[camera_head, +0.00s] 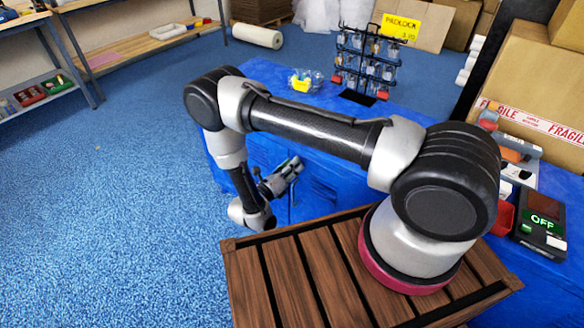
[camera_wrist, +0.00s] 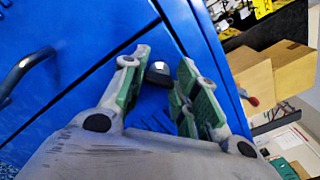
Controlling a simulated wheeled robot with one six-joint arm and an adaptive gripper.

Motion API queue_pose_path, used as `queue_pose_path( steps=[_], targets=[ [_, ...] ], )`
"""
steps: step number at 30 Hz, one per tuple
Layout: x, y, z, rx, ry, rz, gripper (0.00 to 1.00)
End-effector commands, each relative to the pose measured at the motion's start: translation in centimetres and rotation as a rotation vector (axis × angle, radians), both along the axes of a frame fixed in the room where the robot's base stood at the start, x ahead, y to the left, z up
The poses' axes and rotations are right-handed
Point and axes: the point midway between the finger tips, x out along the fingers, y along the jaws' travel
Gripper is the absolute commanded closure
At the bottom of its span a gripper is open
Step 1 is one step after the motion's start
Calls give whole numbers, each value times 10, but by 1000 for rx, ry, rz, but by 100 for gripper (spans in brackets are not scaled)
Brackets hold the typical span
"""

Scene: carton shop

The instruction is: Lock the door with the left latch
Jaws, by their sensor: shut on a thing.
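The blue cabinet door (camera_wrist: 70,50) fills much of the wrist view, with a dark seam along its edge. A curved dark handle (camera_wrist: 18,76) is on it at the left. The left latch (camera_wrist: 158,72) shows as a small dark knob with a light spot, near the seam. My gripper (camera_wrist: 161,66) has its green-padded fingers on either side of this knob and is shut on it. In the head view my gripper (camera_head: 283,178) is at the front of the blue cabinet (camera_head: 262,150). The latch cannot be made out there, and my arm covers part of the cabinet.
A wire rack (camera_head: 368,62) and a small clear container with yellow contents (camera_head: 305,80) stand on the cabinet top. A box with an OFF display (camera_head: 541,225) is at the right. Cardboard cartons (camera_head: 535,85) stand behind. The blue floor at left (camera_head: 110,200) is clear.

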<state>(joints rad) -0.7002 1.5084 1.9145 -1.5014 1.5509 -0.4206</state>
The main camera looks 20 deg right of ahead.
Motion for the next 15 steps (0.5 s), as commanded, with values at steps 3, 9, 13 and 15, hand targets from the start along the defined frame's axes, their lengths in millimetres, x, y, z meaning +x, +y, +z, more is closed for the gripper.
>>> queue_pose_path(
  steps=[3, 9, 13, 15],
  targets=[
    [0, 0, 0, -64, 89, 1, 94],
    [1, 1, -1, -175, 242, 1, 94],
    [1, 1, -2, -247, 342, 1, 94],
    [1, 1, -2, -284, 393, 1, 94]
  ],
)
